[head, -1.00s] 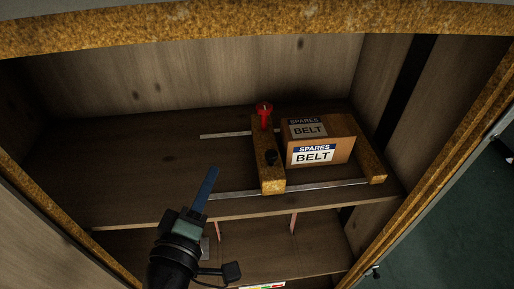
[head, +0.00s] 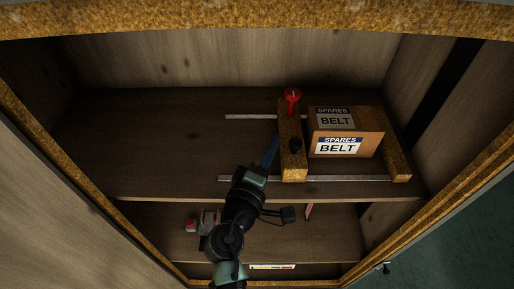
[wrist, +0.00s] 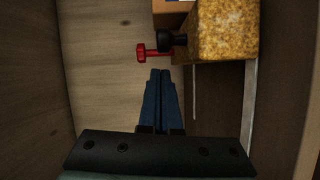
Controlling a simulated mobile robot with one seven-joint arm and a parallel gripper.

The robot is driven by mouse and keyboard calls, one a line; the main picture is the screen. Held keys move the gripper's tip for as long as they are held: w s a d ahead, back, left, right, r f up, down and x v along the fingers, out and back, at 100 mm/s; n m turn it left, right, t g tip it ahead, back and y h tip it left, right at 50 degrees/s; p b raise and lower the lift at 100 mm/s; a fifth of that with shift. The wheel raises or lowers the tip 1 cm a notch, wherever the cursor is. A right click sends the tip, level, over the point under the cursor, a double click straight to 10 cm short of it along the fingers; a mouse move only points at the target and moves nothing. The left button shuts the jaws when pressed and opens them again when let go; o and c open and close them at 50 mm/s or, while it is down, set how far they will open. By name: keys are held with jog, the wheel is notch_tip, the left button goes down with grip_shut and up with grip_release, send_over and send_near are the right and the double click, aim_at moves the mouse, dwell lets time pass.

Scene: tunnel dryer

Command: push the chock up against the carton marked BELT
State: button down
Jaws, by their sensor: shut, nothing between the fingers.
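The chock (head: 291,160) is a speckled tan bar with a red clamp handle (head: 292,96) and a black knob (head: 295,145). It lies across two metal rails on the upper shelf, left of the carton marked BELT (head: 372,146). Only a narrow dark line shows between them; I cannot tell if they touch. My gripper (head: 274,142) is shut and empty, its blue fingers just left of the chock's side. In the wrist view the fingertips (wrist: 160,72) are near the red handle (wrist: 154,52), left of the chock's end (wrist: 224,32); contact is unclear.
A second speckled bar (head: 398,160) stands right of the carton. The front rail (head: 340,178) runs along the shelf edge. The shelf (head: 170,145) is clear on the left. Cabinet walls and frame edges enclose both sides. A grey and red item (head: 207,219) sits on the lower shelf.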

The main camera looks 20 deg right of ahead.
aim_at(299, 159)
jog(key=shift+s+d, duration=0.3)
jog(key=shift+d, duration=0.3)
jog(key=d, duration=0.2)
jog(key=s+d, duration=0.1)
jog(key=d, duration=0.1)
jog(key=shift+s+d+f+p, duration=0.1)
jog(key=shift+s+d+p, duration=0.1)
jog(key=shift+d+p, duration=0.2)
jog(key=shift+a, duration=0.15)
